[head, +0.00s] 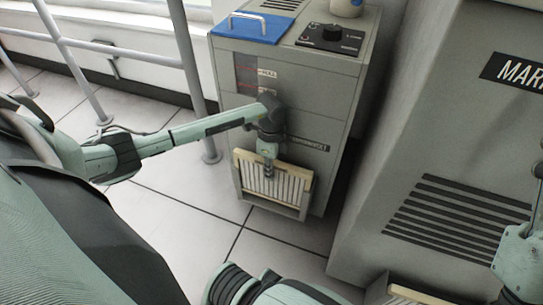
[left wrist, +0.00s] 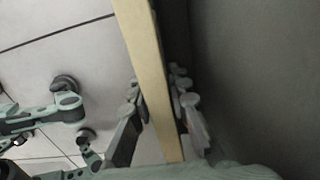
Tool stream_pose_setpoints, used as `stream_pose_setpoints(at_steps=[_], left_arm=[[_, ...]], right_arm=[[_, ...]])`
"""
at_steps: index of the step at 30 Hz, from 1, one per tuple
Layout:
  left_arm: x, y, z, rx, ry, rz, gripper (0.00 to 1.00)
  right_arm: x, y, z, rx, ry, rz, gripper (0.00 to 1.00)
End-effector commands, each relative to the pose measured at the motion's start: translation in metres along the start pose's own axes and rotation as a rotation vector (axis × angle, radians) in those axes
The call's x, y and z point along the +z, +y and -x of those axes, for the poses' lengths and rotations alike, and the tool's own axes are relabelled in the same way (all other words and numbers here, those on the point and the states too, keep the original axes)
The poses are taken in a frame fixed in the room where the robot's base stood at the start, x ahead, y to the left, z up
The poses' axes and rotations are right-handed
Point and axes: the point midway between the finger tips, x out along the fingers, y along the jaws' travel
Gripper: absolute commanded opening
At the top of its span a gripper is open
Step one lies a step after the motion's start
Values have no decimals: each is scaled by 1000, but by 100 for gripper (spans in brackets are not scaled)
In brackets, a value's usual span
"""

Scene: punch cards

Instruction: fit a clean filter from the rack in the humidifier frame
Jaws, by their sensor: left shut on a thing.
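The humidifier is a grey cabinet (head: 232,110) in the middle of the head view. A filter with pale pleats and a tan border (head: 296,184) stands nearly upright at the frame (head: 275,208) low on its front. I cannot tell how deep it sits. My left gripper (head: 268,174) reaches down from above and is shut on the filter's top edge. In the left wrist view the tan border of the filter (left wrist: 147,70) runs between the fingers (left wrist: 158,112). Part of my right arm shows at the right edge; its fingers are out of view.
A large grey machine (head: 440,120) with black vent slots stands close on the right. Part of another pale, tan-edged filter (head: 405,292) shows at the bottom edge. A metal railing (head: 190,70) stands left of the humidifier. The tiled floor (head: 185,210) in front is clear.

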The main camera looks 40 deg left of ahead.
Motion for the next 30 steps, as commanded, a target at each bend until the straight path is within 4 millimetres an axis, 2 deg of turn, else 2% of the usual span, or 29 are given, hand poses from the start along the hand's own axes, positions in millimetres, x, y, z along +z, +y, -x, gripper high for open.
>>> stream_pose_setpoints(at_steps=[7,20,30], left_arm=[[0,0,-11,0,0,0,0],[0,0,-12,-1,0,0,0],[0,0,-24,0,-1,1,0]], right_arm=[[3,0,4,0,0,0,40],[4,0,4,0,0,0,40],[7,0,8,0,0,0,40]])
